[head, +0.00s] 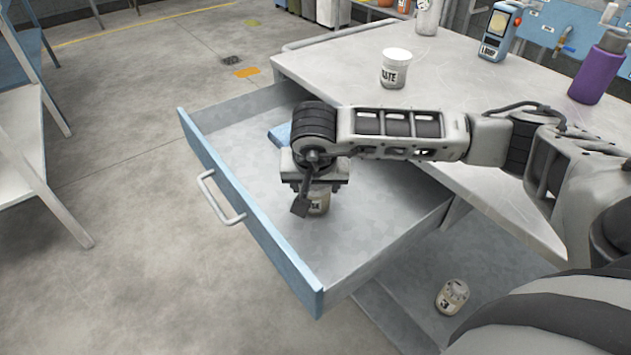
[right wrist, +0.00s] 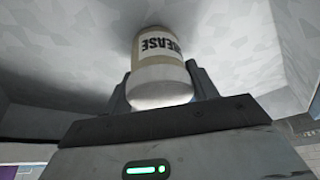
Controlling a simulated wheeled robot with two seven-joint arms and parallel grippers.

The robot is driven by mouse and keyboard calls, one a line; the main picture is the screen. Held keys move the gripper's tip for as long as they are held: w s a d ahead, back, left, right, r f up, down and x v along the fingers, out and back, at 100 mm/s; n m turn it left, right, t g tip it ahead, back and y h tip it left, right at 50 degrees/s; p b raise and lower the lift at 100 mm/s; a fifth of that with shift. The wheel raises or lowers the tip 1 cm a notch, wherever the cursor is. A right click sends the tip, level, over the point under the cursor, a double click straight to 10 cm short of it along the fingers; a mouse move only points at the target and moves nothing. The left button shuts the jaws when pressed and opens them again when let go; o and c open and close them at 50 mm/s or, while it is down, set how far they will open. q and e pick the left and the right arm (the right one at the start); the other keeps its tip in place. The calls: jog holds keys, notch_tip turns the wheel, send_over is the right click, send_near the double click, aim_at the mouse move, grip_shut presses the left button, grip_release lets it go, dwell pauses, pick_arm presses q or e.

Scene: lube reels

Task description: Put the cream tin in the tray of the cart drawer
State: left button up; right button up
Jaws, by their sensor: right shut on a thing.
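The cream tin (head: 319,203), labelled GREASE, is inside the open cart drawer, mostly hidden behind my right gripper (head: 309,205) in the head view. In the right wrist view the tin (right wrist: 161,68) sits between the two fingers of the right gripper (right wrist: 163,88), which is shut on it. The tin's far end is at or very close to the grey drawer floor; I cannot tell whether it touches. The grey tray of the drawer (head: 255,185) has a blue front with a handle. My left gripper is not in view.
A blue item (head: 280,134) lies in the drawer, partly behind my arm. On the cart top (head: 330,68) stand a white tin (head: 396,68), a blue device (head: 498,32) and a purple bottle (head: 598,70). A small tin (head: 452,297) is on the lower shelf.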

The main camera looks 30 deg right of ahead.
jog(key=shift+f, duration=0.2)
jog(key=o, duration=1.1)
jog(key=shift+r, duration=0.15)
jog(key=shift+r, duration=0.25)
jog(key=v, duration=1.1)
jog(key=shift+s+a+r, duration=0.15)
jog(key=shift+s+r, duration=0.05)
jog(key=shift+r, duration=0.1)
